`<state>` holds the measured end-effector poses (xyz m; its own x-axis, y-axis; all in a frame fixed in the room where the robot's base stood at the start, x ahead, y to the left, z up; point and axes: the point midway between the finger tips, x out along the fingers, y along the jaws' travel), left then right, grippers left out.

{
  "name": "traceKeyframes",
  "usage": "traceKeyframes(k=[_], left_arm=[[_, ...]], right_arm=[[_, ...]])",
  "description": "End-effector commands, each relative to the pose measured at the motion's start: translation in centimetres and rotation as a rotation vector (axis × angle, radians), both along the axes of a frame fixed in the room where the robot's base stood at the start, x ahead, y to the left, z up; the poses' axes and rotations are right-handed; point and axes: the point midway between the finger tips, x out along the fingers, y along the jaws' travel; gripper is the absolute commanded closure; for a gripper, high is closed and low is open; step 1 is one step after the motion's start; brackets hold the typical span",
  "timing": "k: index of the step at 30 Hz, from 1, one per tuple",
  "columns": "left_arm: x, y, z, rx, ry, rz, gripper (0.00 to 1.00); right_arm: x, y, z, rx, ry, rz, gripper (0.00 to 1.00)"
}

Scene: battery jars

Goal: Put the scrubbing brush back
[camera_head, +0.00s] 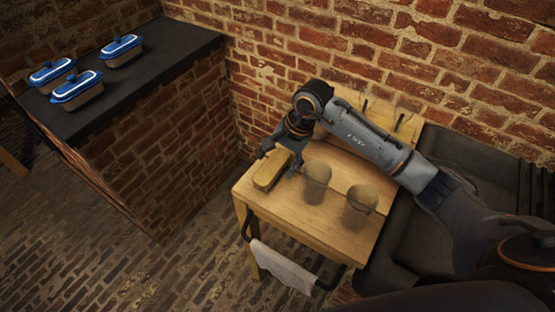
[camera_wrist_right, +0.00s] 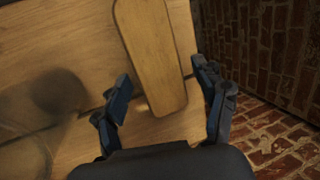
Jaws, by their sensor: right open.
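The scrubbing brush (camera_head: 267,172), a long wooden block with rounded ends, lies on the left side of the wooden table (camera_head: 310,226). In the right wrist view the brush (camera_wrist_right: 150,40) runs from the top edge down between the fingers. My right gripper (camera_head: 281,158) is open and points down at the brush's far end. In the wrist view its fingertips (camera_wrist_right: 161,78) are on either side of the brush, with a gap to it on the left. The brush's bristles are hidden. My left gripper is not in view.
Two see-through brownish jars (camera_head: 316,185) (camera_head: 358,208) stand right of the brush. A white towel (camera_head: 283,266) hangs on the table's front rail. Several blue-lidded containers (camera_head: 121,50) sit on the dark counter (camera_head: 160,55) at left. A brick wall (camera_head: 300,45) closes off the back.

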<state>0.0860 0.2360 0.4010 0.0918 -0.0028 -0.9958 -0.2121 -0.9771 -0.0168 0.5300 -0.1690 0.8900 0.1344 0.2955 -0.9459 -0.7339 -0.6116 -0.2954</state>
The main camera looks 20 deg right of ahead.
Motion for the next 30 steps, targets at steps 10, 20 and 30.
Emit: traceKeyframes(k=[10, 20, 30], left_arm=[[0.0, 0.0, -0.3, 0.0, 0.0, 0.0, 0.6], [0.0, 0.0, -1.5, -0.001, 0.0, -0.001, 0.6], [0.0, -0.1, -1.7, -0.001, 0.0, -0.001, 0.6]], right_arm=[[-0.2, -0.9, 2.9, -0.001, -0.006, 0.0, 0.3], [-1.2, -2.9, 9.3, -0.002, -0.004, -0.001, 0.3], [-1.6, -3.6, 11.6, 0.0, 0.0, 0.0, 0.3]])
